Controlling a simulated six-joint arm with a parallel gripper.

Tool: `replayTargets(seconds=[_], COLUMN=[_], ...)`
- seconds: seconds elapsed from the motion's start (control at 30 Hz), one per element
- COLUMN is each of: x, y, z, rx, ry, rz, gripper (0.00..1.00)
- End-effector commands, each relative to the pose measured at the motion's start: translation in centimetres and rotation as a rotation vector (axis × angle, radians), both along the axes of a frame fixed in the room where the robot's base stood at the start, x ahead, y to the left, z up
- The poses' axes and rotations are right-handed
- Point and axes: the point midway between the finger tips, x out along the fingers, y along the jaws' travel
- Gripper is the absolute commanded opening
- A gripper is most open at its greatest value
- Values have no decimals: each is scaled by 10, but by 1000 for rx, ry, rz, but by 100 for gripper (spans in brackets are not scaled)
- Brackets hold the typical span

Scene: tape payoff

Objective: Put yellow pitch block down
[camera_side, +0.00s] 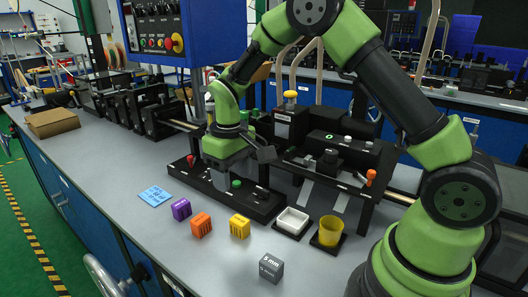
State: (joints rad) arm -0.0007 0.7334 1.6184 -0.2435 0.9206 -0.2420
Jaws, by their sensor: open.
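The yellow block (240,227) sits on the grey bench top, right of the orange block (201,225). It stands apart from the blocks beside it. My gripper (218,183) is above and behind the blocks, over the left part of a black fixture plate (262,207). It is open, and I see nothing held in it. The fingertips are small and dark against the plate, so their exact gap is hard to see.
A purple block (181,209), a blue flat piece (154,196) and a grey block (271,267) lie nearby. A white tray (292,220) and a yellow cup (330,231) stand to the right. The front left bench is clear.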

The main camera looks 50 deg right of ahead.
Motion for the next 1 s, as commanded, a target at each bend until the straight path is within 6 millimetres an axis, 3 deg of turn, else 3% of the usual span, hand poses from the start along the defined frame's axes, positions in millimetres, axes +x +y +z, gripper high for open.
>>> replayTargets(seconds=[0.13, 0.27, 0.4, 0.6, 0.8, 0.97, 1.0], x=[-3, -17, -51, -115, -174, -201, -204], y=[1, 4, 9, 17, 23, 26, 27], z=[15, 57, 111, 163, 180, 179, 178], rx=[6, 27, 70, 146, 228, 272, 277], ry=[-25, -102, -214, -373, -509, -571, -579], rz=[-13, -57, -126, -221, -297, -331, -336], gripper=[55, 55, 55, 55, 55, 55, 60])
